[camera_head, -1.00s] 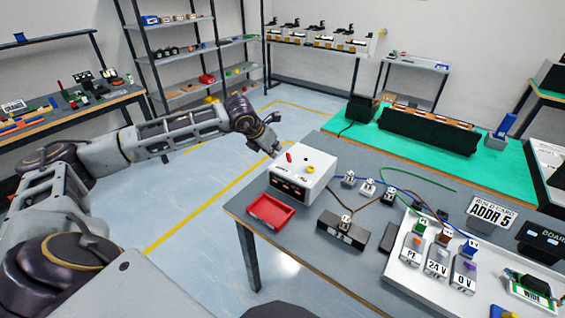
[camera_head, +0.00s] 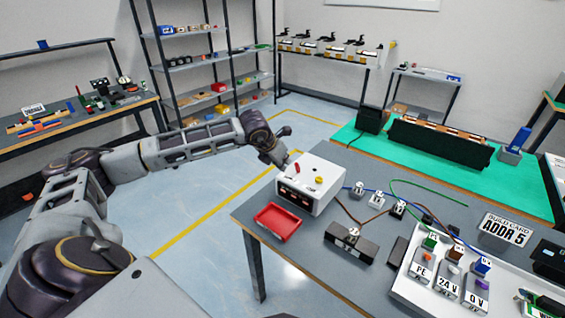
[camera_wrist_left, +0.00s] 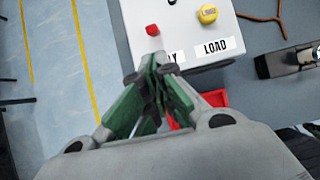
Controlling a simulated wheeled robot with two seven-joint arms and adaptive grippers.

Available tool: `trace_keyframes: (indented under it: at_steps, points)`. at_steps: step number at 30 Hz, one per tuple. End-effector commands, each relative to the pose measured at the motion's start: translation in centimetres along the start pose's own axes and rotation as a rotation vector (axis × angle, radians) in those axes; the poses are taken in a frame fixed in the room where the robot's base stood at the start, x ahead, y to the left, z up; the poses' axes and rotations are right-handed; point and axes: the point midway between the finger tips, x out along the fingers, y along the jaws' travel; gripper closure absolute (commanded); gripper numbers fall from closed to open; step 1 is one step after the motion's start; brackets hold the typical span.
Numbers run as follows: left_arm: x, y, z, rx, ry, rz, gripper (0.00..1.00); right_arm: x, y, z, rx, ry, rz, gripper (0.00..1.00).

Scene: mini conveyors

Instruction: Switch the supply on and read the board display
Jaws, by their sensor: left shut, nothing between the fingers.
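The supply is a white box (camera_head: 322,184) on the near grey table, with a red switch (camera_head: 296,168) and a yellow knob (camera_head: 319,180) on top. In the left wrist view, the red switch (camera_wrist_left: 153,30) is just beyond the fingertips, beside the yellow knob (camera_wrist_left: 208,14) and a LOAD label (camera_wrist_left: 212,47). My left gripper (camera_head: 284,161) is at the box's left back side; its green fingers (camera_wrist_left: 155,66) are shut and empty. I cannot tell whether they touch the box. A dark board (camera_head: 549,256) is cut by the right edge, its display unreadable. My right gripper is out of view.
A red tray (camera_head: 277,222) lies in front of the supply. A black block (camera_head: 351,242), wired connectors, and a white panel (camera_head: 409,289) labelled PE, 24V and 0V stand to the right. A card (camera_head: 507,228) reads ADDR 5. Floor left of the table is clear.

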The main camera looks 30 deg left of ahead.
Motion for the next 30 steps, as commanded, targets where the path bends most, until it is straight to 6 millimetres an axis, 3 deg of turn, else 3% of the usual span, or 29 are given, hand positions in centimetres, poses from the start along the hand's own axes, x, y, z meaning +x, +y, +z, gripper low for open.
trace_keyframes:
  at_steps: [18, 30]
  points:
    - [6.8, -0.1, 0.0, -0.001, 0.002, -0.001, 1.00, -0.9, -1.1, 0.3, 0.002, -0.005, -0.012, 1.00]
    - [8.0, 0.0, -0.1, 0.001, 0.001, 0.000, 1.00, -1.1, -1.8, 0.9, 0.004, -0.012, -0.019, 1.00]
